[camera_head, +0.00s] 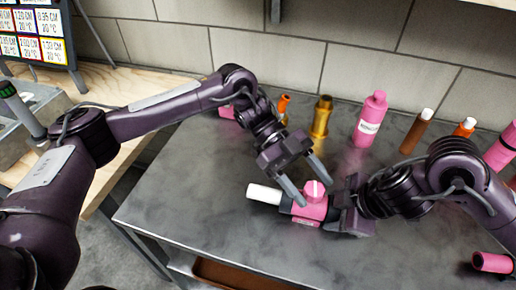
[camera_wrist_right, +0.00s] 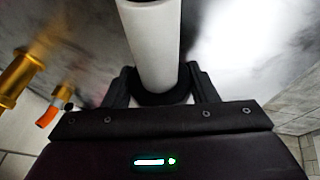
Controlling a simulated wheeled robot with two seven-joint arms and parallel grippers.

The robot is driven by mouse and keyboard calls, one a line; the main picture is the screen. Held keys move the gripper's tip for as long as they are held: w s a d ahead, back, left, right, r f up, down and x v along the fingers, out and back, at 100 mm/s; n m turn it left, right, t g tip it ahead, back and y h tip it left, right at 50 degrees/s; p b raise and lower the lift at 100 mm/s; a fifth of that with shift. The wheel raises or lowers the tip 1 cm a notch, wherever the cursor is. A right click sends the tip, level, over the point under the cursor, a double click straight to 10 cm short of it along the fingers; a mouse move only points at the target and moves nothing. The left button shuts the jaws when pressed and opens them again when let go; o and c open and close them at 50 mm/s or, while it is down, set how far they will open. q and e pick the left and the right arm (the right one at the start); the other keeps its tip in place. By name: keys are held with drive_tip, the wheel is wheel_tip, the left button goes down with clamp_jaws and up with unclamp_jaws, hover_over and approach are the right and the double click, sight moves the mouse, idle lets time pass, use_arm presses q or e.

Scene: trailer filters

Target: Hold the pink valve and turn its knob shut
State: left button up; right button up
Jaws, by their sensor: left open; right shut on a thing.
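The pink valve (camera_head: 308,212) lies on the grey metal table in the head view, with a white pipe end (camera_head: 263,194) pointing left. Its knob (camera_head: 314,188) is on top, pink with a white stripe. My right gripper (camera_head: 334,212) is shut on the valve's right end. In the right wrist view, a white pipe (camera_wrist_right: 152,45) runs between the fingers of that gripper (camera_wrist_right: 163,85). My left gripper (camera_head: 315,192) is open, its fingertips on either side of the knob; I cannot tell whether they touch it.
Behind stand a brass fitting (camera_head: 321,117), a pink bottle (camera_head: 370,119) and a brown tube (camera_head: 415,132). A pink cylinder (camera_head: 492,262) lies at the right front. The grey table (camera_head: 190,190) is clear at left and front. A tiled wall (camera_head: 290,55) closes the back.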

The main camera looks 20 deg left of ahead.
use_arm(q)
drive_tip(key=n+t, duration=0.1)
drive_tip(key=n+t+h, duration=0.1)
drive_tip(key=n+t, duration=0.2)
drive_tip(key=shift+s+a+t+h, duration=0.2)
drive_tip(key=shift+s+t+h, duration=0.15)
drive_tip(key=shift+t+h, duration=0.05)
drive_tip(key=v, duration=1.2)
drive_tip(key=shift+n, duration=0.3)
drive_tip(key=shift+d, duration=0.1)
drive_tip(key=shift+w+d+f+m+g+h, duration=0.75)
drive_tip(key=shift+w+f+m+g+h, duration=0.75)
drive_tip(key=shift+f+g, duration=1.05)
drive_tip(key=x, duration=1.2)
drive_tip(key=shift+r, duration=0.15)
drive_tip(key=shift+c, duration=0.3)
